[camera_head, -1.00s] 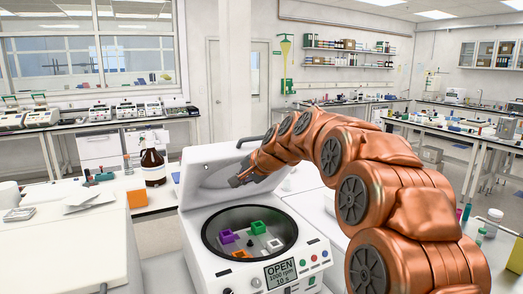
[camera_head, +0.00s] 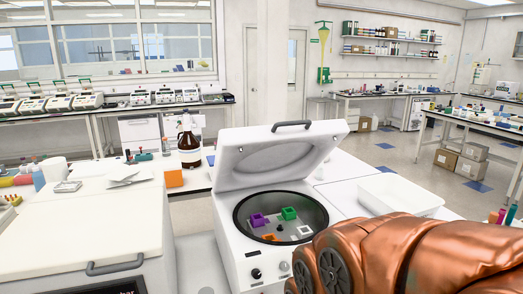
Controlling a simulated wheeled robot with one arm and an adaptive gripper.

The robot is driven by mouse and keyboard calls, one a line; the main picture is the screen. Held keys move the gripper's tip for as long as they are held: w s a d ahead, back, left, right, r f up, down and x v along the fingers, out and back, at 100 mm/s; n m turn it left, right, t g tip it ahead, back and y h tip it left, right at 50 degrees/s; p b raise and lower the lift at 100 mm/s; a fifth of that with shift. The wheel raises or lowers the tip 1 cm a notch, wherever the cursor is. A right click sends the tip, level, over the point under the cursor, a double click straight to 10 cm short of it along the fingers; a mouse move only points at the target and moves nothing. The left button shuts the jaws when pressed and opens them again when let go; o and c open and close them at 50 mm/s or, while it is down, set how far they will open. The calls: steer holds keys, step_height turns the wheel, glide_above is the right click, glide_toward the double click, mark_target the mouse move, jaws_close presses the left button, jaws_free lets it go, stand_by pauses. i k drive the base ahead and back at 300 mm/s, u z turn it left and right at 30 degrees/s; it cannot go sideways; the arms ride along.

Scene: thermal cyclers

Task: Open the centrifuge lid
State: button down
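The white centrifuge (camera_head: 233,240) stands in the middle of the bench. Its lid (camera_head: 280,155) is raised and tilted back, with a dark handle (camera_head: 291,125) on its top edge. The open bowl (camera_head: 318,212) shows a purple holder (camera_head: 259,220), a green holder (camera_head: 290,213), a white one and an orange one. My gripper is outside the view.
A second white machine (camera_head: 90,220) with a closed lid and dark handle is at left. A brown bottle (camera_head: 188,142) and an orange block (camera_head: 173,178) stand behind. A white tray (camera_head: 400,194) lies to the right of the centrifuge.

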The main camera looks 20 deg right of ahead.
mark_target(246, 158)
steer(key=u, duration=2.2)
steer(key=k, duration=1)
steer(key=z, duration=0.95)
steer(key=i, duration=0.5)
